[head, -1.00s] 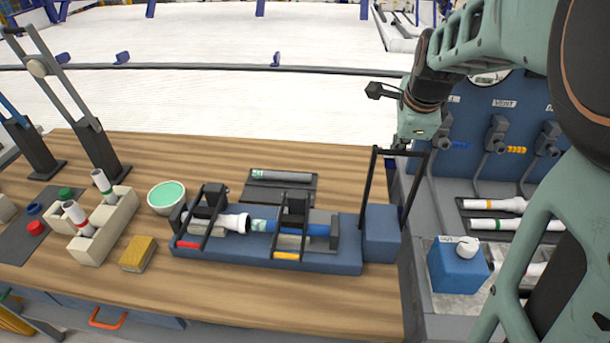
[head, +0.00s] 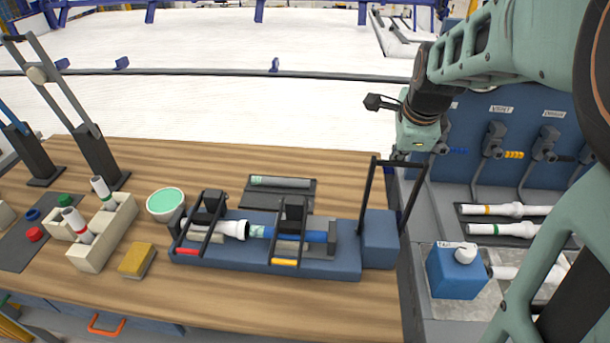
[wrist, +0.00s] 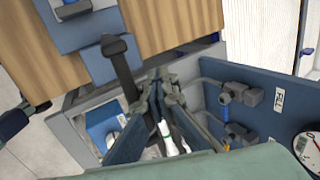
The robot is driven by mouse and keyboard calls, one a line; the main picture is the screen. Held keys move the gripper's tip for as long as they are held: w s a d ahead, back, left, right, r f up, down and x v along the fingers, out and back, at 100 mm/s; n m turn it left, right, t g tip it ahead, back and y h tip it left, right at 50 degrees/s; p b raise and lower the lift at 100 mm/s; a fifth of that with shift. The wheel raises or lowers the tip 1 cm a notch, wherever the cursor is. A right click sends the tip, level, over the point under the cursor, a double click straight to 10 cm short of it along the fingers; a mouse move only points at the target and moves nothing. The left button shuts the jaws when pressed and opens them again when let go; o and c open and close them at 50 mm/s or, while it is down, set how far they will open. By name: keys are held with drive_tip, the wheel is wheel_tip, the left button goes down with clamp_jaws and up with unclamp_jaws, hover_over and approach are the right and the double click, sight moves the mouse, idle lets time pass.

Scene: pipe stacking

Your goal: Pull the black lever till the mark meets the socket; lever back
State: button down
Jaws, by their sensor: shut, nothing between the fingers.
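The black lever (head: 366,198) is a frame with two uprights and a crossbar, standing nearly upright on the blue block at the right end of the blue bench fixture (head: 220,258). In the wrist view a black bar (wrist: 122,68), seemingly the lever, rises beside my fingers. My gripper (head: 398,155) is at the lever's top, behind the crossbar; contact cannot be told. Its fingers (wrist: 158,76) are shut and empty. The mark is too small to make out.
Red and yellow clamp handles (head: 285,262) stick out at the fixture's front. A dark tray (head: 297,199) with a grey pipe lies behind. A green-topped bowl (head: 165,203), yellow sponge (head: 137,260) and cream holder (head: 115,235) stand left. A blue valve panel (head: 510,125) rises right.

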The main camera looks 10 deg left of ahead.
drive_tip(key=s, duration=0.3)
drive_tip(key=s+p, duration=0.1)
drive_tip(key=shift+s+f, duration=0.25)
drive_tip(key=shift+s, duration=0.15)
drive_tip(key=s, duration=0.2)
drive_tip(key=s+f, duration=0.1)
drive_tip(key=s, duration=0.1)
drive_tip(key=shift+f+p, duration=0.2)
drive_tip(key=shift+p, duration=0.15)
drive_tip(key=shift+s, duration=0.15)
idle(0.4)
drive_tip(key=shift+s+f+b, duration=0.15)
drive_tip(key=shift+s+f, duration=0.2)
drive_tip(key=shift+s, duration=0.3)
drive_tip(key=shift+s+f+b, duration=0.1)
drive_tip(key=shift+s+f, duration=0.25)
drive_tip(key=shift+s, duration=0.25)
drive_tip(key=shift+s+f+b, duration=0.15)
drive_tip(key=shift+s+f, duration=0.2)
drive_tip(key=shift+s, duration=0.3)
